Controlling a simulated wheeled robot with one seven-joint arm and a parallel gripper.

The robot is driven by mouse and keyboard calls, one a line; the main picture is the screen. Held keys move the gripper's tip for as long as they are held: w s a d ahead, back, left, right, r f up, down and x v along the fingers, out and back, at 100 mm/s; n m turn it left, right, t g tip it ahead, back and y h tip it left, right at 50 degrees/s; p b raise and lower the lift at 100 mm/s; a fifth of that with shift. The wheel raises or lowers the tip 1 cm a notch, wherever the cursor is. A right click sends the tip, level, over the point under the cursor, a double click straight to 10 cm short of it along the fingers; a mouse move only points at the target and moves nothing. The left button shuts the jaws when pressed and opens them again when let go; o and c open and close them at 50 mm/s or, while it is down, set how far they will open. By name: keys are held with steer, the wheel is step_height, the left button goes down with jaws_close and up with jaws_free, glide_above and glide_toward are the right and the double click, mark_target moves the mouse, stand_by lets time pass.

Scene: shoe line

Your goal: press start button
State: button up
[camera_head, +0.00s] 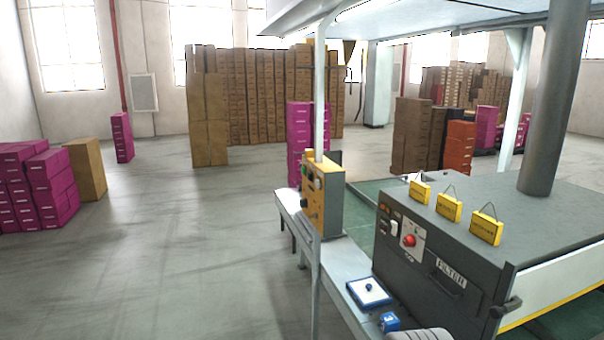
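A yellow control box (328,208) is fixed to a white post beside the conveyor line. Small buttons or knobs show on its narrow left face, partly behind the post. They are too small for me to tell which is the start button. A grey machine (447,270) to its right has a light panel with a red round button (409,241) and a few small switches.
A blue-and-white square plate (354,289) with a blue knob and a small blue block (389,322) sit on the grey ledge. Yellow signs (449,208) stand on the machine. Magenta boxes (52,190) stand at left. The floor (190,250) between is clear.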

steer(key=shift+c, duration=0.3)
jaws_close()
stand_by(1.4)
